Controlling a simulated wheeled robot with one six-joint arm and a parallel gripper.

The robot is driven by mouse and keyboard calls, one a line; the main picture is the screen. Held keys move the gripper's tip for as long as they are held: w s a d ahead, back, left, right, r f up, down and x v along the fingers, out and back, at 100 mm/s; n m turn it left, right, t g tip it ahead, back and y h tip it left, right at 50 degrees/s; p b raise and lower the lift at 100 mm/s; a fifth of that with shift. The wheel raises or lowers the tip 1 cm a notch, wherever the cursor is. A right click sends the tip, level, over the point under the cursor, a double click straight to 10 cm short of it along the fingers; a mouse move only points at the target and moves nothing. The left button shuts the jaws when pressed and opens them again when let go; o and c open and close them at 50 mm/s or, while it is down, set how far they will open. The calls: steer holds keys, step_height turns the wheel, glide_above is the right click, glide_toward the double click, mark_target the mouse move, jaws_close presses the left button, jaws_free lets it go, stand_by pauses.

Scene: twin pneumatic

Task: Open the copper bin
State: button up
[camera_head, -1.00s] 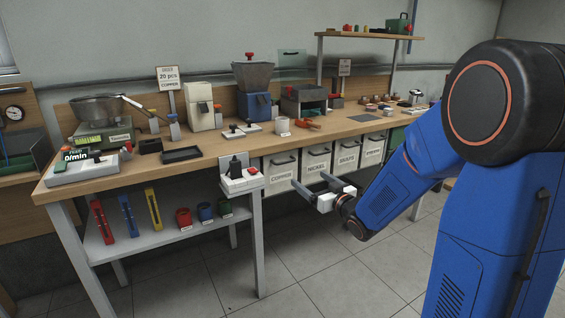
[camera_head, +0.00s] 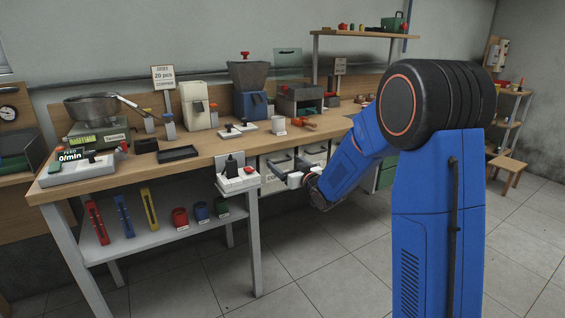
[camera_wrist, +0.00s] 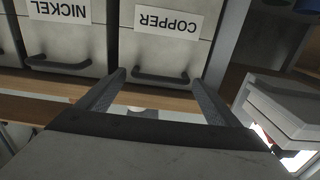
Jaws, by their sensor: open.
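The copper bin (camera_wrist: 190,52) is a grey-white drawer with a COPPER label and a dark bar handle (camera_wrist: 160,77). It hangs under the bench top and looks shut. In the head view the bin (camera_head: 268,187) is partly hidden behind my gripper (camera_head: 277,169). In the wrist view, which shows the label upside down, my gripper (camera_wrist: 158,78) is open. Its two fingers point at the bin front, one toward each end of the handle. I cannot tell whether they touch it.
The nickel bin (camera_wrist: 70,48) is beside the copper bin. A low shelf (camera_head: 160,237) with tools and cups is at left. The floor in front is clear.

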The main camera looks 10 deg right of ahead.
steer(key=shift+x, duration=1.4)
